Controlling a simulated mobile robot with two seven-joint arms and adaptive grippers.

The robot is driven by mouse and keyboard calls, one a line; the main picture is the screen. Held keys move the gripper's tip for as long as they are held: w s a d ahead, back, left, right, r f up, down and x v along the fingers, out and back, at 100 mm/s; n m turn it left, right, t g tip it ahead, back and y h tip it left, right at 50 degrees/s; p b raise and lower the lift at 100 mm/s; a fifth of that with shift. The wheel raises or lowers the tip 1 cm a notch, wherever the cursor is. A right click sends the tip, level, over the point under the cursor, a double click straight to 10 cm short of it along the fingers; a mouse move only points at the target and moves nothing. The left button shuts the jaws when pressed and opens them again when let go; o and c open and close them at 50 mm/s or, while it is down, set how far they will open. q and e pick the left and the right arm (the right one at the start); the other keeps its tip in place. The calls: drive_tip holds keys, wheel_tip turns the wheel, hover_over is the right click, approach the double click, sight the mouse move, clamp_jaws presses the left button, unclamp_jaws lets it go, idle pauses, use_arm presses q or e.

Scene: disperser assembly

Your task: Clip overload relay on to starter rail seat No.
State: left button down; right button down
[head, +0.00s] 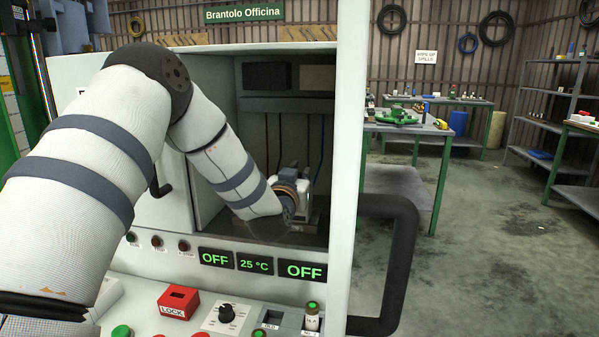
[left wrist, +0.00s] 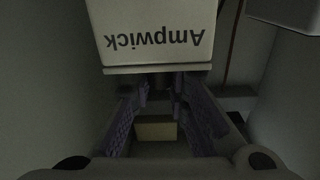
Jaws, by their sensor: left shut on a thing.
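A white block lettered "Ampwick" (left wrist: 158,35), which I take to be the overload relay, fills the top middle of the left wrist view. Its lettering is upside down there. My left gripper (left wrist: 161,88) is shut at the block's lower edge, with ribbed purple-grey pads on both sides of a narrow dark part; the exact contact is in shadow. In the head view my left arm reaches into the open cabinet, and its wrist hides most of the gripper and what it holds. I cannot make out the starter rail seat. My right gripper is in neither view.
The cabinet's pale frame (head: 348,150) stands close on the right of my arm, with a thick dark handle (head: 397,250) outside it. A control panel with a red lock box (head: 178,301) lies below the opening. Another pale block (left wrist: 280,12) is at the upper right of the wrist view.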

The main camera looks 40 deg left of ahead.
use_arm(q)
drive_tip(key=shift+f, duration=0.6)
drive_tip(key=c, duration=1.5)
unclamp_jaws()
drive_tip(key=shift+o, duration=0.2)
drive_tip(key=shift+s, duration=0.1)
drive_tip(key=v, duration=1.2)
drive_tip(key=shift+f, duration=0.1)
